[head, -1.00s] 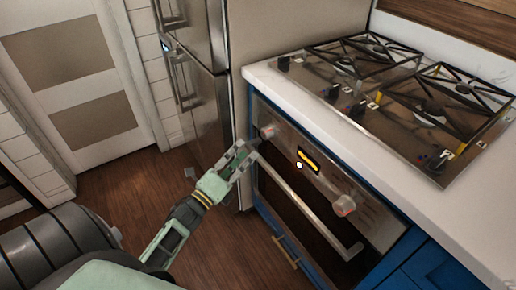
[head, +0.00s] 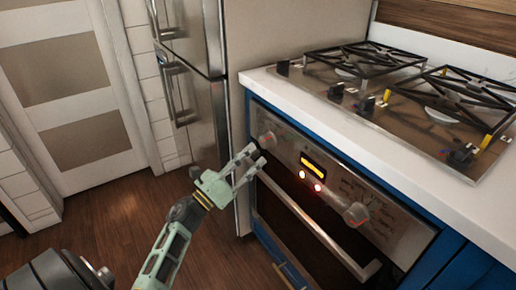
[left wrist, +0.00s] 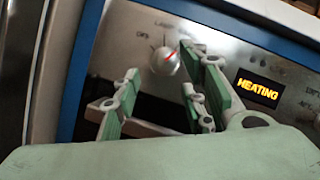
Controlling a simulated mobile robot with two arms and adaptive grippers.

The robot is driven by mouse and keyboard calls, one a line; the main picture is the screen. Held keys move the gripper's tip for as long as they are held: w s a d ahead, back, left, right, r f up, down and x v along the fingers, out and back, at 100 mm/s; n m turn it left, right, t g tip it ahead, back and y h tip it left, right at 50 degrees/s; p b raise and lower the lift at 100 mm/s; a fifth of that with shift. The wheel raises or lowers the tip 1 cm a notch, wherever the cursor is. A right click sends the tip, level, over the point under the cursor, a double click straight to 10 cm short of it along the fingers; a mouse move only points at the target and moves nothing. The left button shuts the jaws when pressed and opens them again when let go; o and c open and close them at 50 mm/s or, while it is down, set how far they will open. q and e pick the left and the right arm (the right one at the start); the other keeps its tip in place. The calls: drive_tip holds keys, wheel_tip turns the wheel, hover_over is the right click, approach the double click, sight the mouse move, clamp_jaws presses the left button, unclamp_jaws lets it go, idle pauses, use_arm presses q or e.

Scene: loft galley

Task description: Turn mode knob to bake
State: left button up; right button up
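The oven's left knob (head: 266,140) is a round silver knob with a red mark, at the left end of the control panel. In the left wrist view this knob (left wrist: 165,61) shows beyond the fingers, its red pointer angled to the upper right. "OFF" and "LIGHT" labels are partly legible around it. My left gripper (head: 254,157) is open and empty, just in front of and below the knob, apparently not touching it. A second knob (head: 356,214) is at the panel's right. Its labels are too small to read. My right gripper is not in view.
The lit display (head: 313,166) reads "HEATING" in the left wrist view (left wrist: 258,92). Two indicator lights glow below it. The oven handle (head: 318,228) runs below the panel. The white counter (head: 300,95) overhangs above. A steel refrigerator (head: 205,115) stands to the left.

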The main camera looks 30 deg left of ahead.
sight(261, 143)
use_arm(q)
drive_tip(key=shift+x, duration=2.35)
drive_tip(key=shift+c, duration=0.3)
drive_tip(key=c, duration=0.9)
drive_tip(key=shift+n, duration=0.3)
